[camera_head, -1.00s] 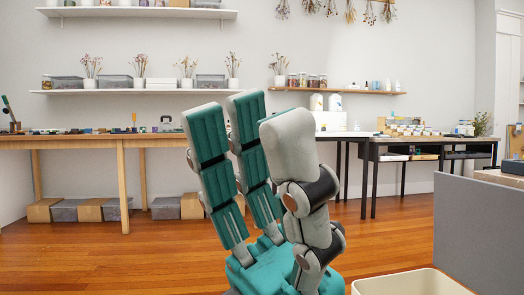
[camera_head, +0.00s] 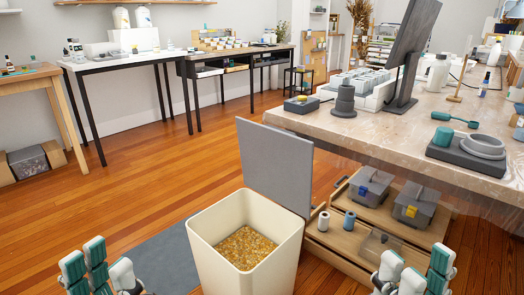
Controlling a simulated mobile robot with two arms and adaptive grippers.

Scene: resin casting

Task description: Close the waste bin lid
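The cream waste bin (camera_head: 207,265) stands on the floor at lower centre, its top open and amber granules (camera_head: 245,248) visible inside. A flat grey panel (camera_head: 272,160), which looks like its lid, stands upright behind the bin's back rim. My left gripper (camera_head: 98,264) is at the bottom left, left of the bin and apart from it. Its fingers point up, spread and empty. My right gripper (camera_head: 416,266) is at the bottom right, right of the bin, also with fingers apart and empty. Neither touches the bin or the panel.
A workbench (camera_head: 330,122) with a monitor (camera_head: 415,45) and grey moulds stands at right. Below it, an open drawer (camera_head: 340,245) holds boxes and spools close to the bin. A grey mat (camera_head: 165,255) lies left of the bin. The wooden floor beyond is clear.

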